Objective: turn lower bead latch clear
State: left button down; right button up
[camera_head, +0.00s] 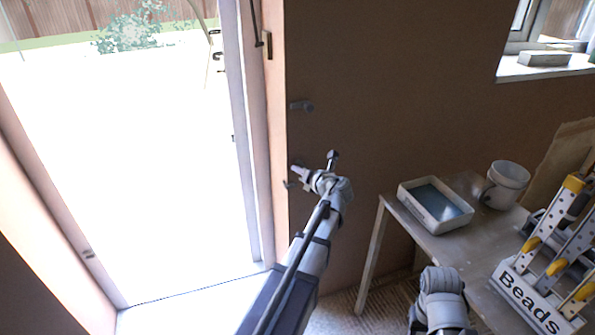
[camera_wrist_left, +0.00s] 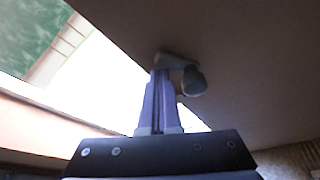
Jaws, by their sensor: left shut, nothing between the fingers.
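The lower bead latch (camera_head: 289,184) is a small grey piece at the plaster corner beside the doorway, partly hidden by my gripper. In the left wrist view the latch (camera_wrist_left: 194,81) shows as a rounded grey knob with a flat arm reaching left, behind the fingertips. My left gripper (camera_head: 298,172) is shut and empty, its fingertips (camera_wrist_left: 161,76) at the latch arm. I cannot tell whether they touch it. My right gripper is not in view.
A bright open doorway (camera_head: 130,170) lies to the left. At the right a table (camera_head: 405,225) holds a white tray (camera_head: 434,223), a mug (camera_head: 507,182) and a rack labelled "Beads" (camera_head: 528,300). A window sill (camera_head: 545,72) is at the upper right.

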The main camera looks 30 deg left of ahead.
pick_arm(q)
jog(key=shift+w+d+r+p, duration=0.35)
jog(key=shift+w+r, duration=0.1)
jog(key=shift+r, duration=0.05)
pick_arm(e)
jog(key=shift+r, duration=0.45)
pick_arm(q)
jog(key=shift+w+d+r, duration=0.15)
jog(key=shift+w+d, duration=0.05)
jog(key=shift+w, duration=0.1)
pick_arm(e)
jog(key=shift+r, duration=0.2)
